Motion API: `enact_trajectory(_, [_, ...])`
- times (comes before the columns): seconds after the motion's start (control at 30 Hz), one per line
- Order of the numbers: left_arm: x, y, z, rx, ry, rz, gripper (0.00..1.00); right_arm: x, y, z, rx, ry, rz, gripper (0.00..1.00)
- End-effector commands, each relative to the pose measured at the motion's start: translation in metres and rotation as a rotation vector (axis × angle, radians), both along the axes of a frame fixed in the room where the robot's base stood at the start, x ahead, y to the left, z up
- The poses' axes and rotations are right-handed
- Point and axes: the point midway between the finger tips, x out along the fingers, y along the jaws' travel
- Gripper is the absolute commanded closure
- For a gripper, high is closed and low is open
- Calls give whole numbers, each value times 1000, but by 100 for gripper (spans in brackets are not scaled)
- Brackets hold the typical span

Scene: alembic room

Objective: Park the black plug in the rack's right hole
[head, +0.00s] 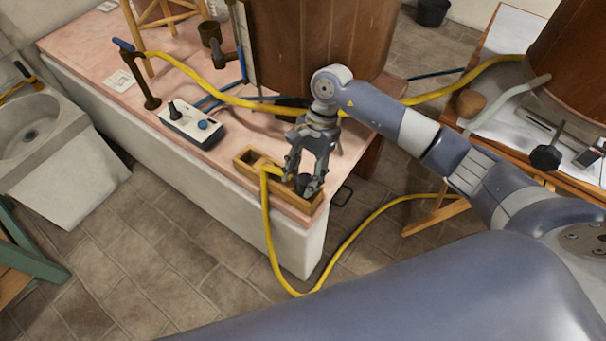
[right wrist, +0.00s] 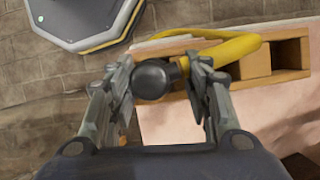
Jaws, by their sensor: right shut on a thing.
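The black plug (right wrist: 152,79) sits between the fingers of my right gripper (head: 306,184), which is shut on it. In the right wrist view my right gripper (right wrist: 160,76) shows the plug's rounded black end, with a yellow hose (right wrist: 226,55) behind it. The wooden rack (head: 243,164) lies along the table's front edge, and my right gripper is over its right end. My left gripper is out of view.
The yellow hose (head: 268,225) hangs over the table's front edge to the floor. A white control box (head: 190,124) with a black knob stands left of the rack. A wooden barrel (head: 330,40) stands behind my gripper.

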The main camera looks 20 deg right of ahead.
Motion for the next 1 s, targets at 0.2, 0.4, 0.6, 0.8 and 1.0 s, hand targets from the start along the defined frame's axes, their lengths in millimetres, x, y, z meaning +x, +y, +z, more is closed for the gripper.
enact_trajectory(0.2, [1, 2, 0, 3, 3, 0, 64, 0, 0, -1, 0, -1, 0, 79])
enact_trajectory(0.4, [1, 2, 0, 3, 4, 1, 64, 0, 0, -2, 0, -1, 0, 79])
enact_trajectory(0.6, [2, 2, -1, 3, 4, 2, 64, 0, 0, -2, 0, -1, 0, 79])
enact_trajectory(0.8, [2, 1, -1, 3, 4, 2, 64, 0, 0, -3, 0, -1, 0, 79])
enact_trajectory(1.0, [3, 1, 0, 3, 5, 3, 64, 0, 0, -3, 0, 0, 0, 41])
